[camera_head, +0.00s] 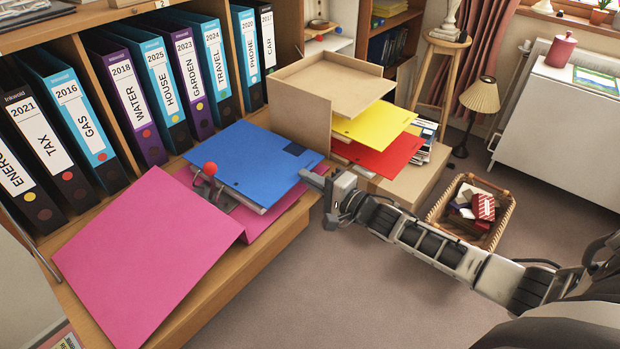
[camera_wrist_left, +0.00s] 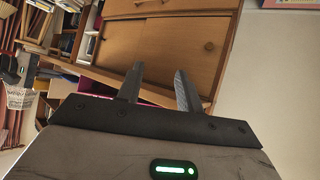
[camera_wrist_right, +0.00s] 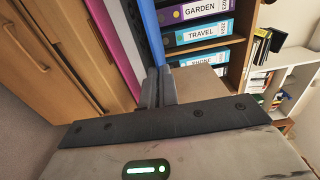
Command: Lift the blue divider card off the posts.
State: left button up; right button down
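The blue divider card (camera_head: 250,160) lies flat over white papers in an open pink binder (camera_head: 150,255) on the wooden bureau top. A lever with a red ball (camera_head: 210,169) stands at the card's left edge; the posts cannot be made out. My right gripper (camera_head: 308,175) is at the card's near right edge. In the right wrist view the fingers (camera_wrist_right: 160,86) are close together, with the card's blue edge (camera_wrist_right: 154,40) running in between them. My left gripper (camera_wrist_left: 158,85) is open and empty, facing wooden cupboard doors, and is outside the head view.
Upright labelled binders (camera_head: 150,80) fill the shelf behind. A cardboard tray (camera_head: 305,100) with yellow (camera_head: 375,122) and red (camera_head: 380,155) cards stands right of the binder. A wicker basket (camera_head: 470,210) is on the floor. The carpet in front is clear.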

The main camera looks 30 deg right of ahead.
pick_arm(q)
jog(key=shift+r+p, duration=0.45)
jog(key=shift+r, duration=0.05)
pick_arm(e)
jog(key=shift+r, duration=0.45)
pick_arm(q)
jog(key=shift+f, duration=0.1)
pick_arm(e)
jog(key=shift+r+p, duration=0.45)
jog(key=shift+p, duration=0.05)
jog(key=shift+r+p, duration=0.85)
pick_arm(q)
jog(key=shift+s+a+r+g+y+p, duration=0.2)
jog(key=shift+a+p, duration=0.25)
jog(key=shift+p, duration=0.45)
jog(key=shift+s+a+r+g+y+p, duration=0.1)
jog(key=shift+s+a+y+p, duration=0.25)
jog(key=shift+p, duration=0.5)
pick_arm(e)
jog(key=shift+r, duration=1.7)
pick_arm(q)
jog(key=shift+w+a, duration=0.1)
